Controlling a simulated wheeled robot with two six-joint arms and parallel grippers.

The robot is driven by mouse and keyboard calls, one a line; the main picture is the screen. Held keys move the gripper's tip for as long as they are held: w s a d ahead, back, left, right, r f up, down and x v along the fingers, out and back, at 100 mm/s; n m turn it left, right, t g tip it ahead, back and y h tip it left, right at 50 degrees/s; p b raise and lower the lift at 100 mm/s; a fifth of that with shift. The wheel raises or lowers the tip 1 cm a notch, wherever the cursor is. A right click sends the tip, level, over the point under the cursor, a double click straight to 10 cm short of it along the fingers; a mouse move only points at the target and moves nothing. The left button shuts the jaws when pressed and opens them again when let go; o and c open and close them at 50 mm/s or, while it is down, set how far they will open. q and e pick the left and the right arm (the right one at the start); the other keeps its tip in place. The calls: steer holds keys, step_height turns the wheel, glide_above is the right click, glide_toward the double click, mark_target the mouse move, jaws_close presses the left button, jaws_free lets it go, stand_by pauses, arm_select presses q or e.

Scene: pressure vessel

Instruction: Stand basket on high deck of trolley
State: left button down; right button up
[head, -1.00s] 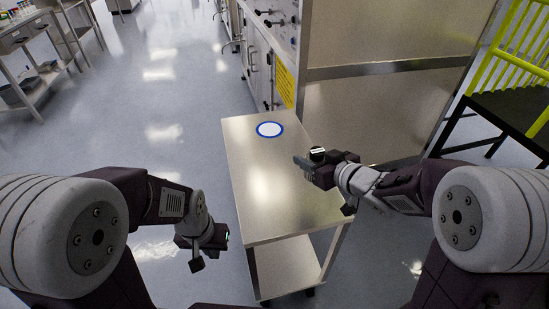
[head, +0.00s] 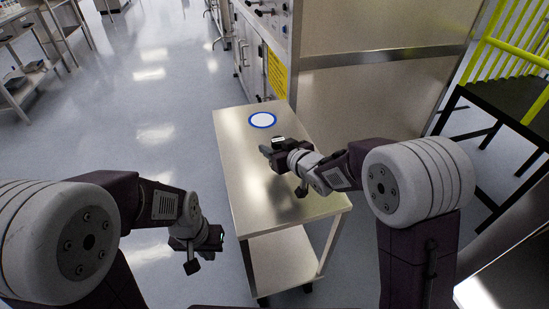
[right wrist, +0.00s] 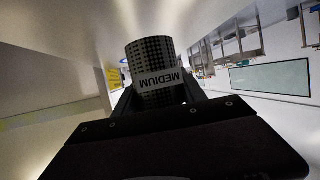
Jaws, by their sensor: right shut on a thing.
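The basket (right wrist: 153,75) is a small dark mesh cylinder with a label reading MEDIUM, upside down in the right wrist view. My right gripper (head: 266,150) is shut on it, over the high deck of the trolley. In the head view the basket is mostly hidden by the gripper. The high deck (head: 240,165) is bare metal, with a white disc ringed in blue (head: 262,120) near its far end, just beyond the right gripper. I cannot tell the basket's height above the deck. My left gripper (head: 205,250) hangs left of the trolley, its jaws unclear.
The trolley's low deck (head: 280,262) is empty. A steel cabinet with a yellow sign (head: 277,75) stands behind the trolley. A black platform with yellow rails (head: 510,100) is at the right. Open floor (head: 140,90) lies to the left.

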step_height(320, 180, down, 4)
steer(key=shift+r+b, duration=0.25)
steer(key=shift+b, duration=0.4)
steer(key=shift+f, duration=0.25)
steer(key=shift+r, duration=0.1)
steer(key=shift+f, duration=0.25)
steer(key=o, duration=1.5)
